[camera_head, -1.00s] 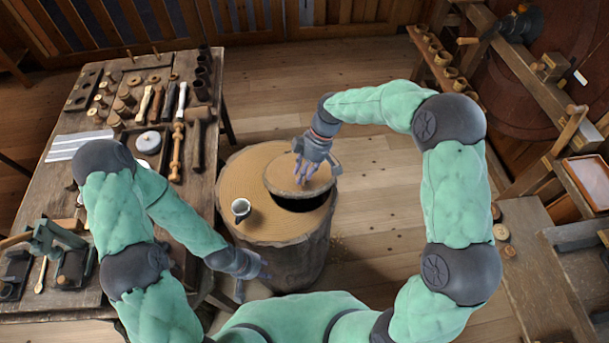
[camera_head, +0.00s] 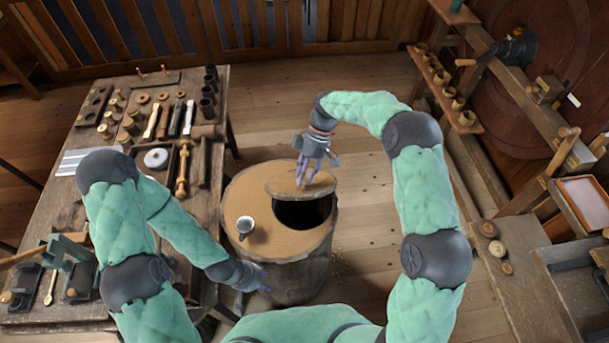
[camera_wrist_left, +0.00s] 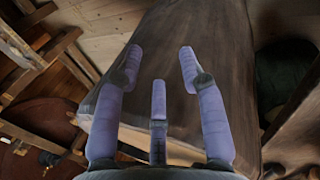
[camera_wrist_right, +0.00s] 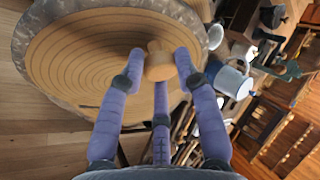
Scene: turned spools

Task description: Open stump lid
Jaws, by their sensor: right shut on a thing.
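The stump (camera_head: 290,270) stands on the floor in front of me, with a dark round opening (camera_head: 308,213) in its top. The round wooden lid (camera_head: 286,187) is raised and tilted over the far side of the opening. My right gripper (camera_head: 308,184) is above the lid. In the right wrist view, its fingers close around the lid's round knob (camera_wrist_right: 158,63), and the ringed lid face (camera_wrist_right: 90,60) fills much of the picture. My left gripper (camera_head: 264,283) is low by the stump's near left side. In the left wrist view its fingers (camera_wrist_left: 158,68) are spread and empty, facing the stump's side (camera_wrist_left: 225,50).
A pale metal mug (camera_head: 245,226) stands on the stump top, left of the opening. A workbench (camera_head: 125,240) full of tools is close on the left. A bench (camera_head: 510,262) with small turned pieces is on the right. Floor behind the stump is clear.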

